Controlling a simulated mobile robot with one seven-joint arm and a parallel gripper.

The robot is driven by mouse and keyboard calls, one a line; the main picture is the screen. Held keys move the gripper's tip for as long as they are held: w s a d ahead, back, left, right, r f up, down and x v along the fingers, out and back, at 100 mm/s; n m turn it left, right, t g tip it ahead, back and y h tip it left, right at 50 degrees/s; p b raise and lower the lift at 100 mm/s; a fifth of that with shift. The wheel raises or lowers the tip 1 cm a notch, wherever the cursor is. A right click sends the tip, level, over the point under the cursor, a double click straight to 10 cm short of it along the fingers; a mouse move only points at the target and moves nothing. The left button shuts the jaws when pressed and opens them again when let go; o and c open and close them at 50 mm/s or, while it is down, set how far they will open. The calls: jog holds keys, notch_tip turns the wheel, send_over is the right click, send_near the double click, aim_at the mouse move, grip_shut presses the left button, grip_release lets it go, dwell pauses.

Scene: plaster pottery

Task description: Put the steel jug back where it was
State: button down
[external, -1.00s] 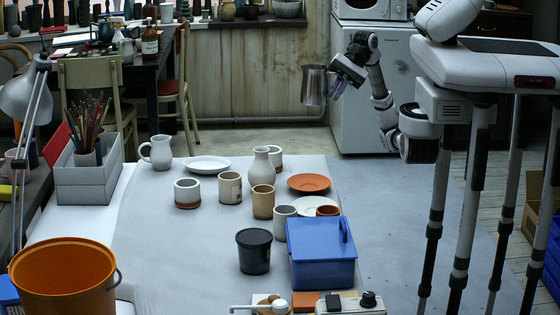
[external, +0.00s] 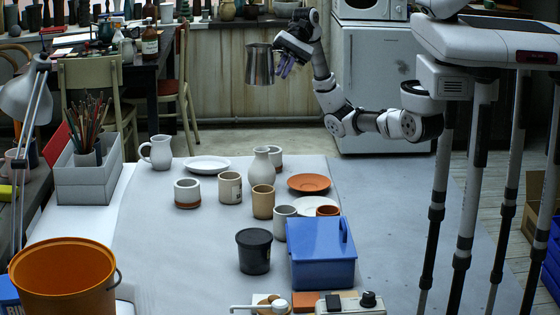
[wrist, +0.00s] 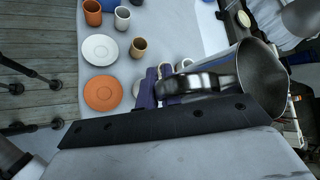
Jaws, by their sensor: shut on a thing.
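The steel jug (external: 259,66) hangs in the air beyond the far edge of the table in the external view, roughly upright. My gripper (external: 285,64), with purple fingers, is at its right side and shut on its handle. In the wrist view the jug (wrist: 262,78) shows large, with its open mouth to the right and its handle at the gripper (wrist: 160,88). The fingertips are partly hidden there.
The table (external: 150,240) below carries a white pitcher (external: 158,152), a white plate (external: 207,164), a pale bottle vase (external: 261,168), several cups, an orange plate (external: 309,183), a black pot (external: 254,252) and a blue box (external: 320,255). Its far left area has bare patches.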

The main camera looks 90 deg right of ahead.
aim_at(252, 74)
jog(key=w+a+n+g+p, duration=0.2)
jog(key=w+a+p, duration=0.2)
jog(key=w+a, duration=0.5)
jog(key=w+a+f+n+g+y+p, duration=0.1)
jog(key=w+a+f+n+p, duration=0.2)
jog(key=a, duration=0.9)
jog(key=w+a+f+g+p, duration=0.2)
jog(key=w+a+p, duration=0.15)
jog(key=a, duration=0.95)
jog(key=shift+t, duration=0.3)
jog(key=f+p, duration=0.1)
jog(key=f, duration=0.7)
jog(key=f+p, duration=0.1)
jog(key=f, duration=0.7)
jog(key=f+p, duration=0.2)
jog(key=f, duration=0.7)
jog(key=shift+s+d, duration=0.3)
jog(key=shift+f, duration=0.1)
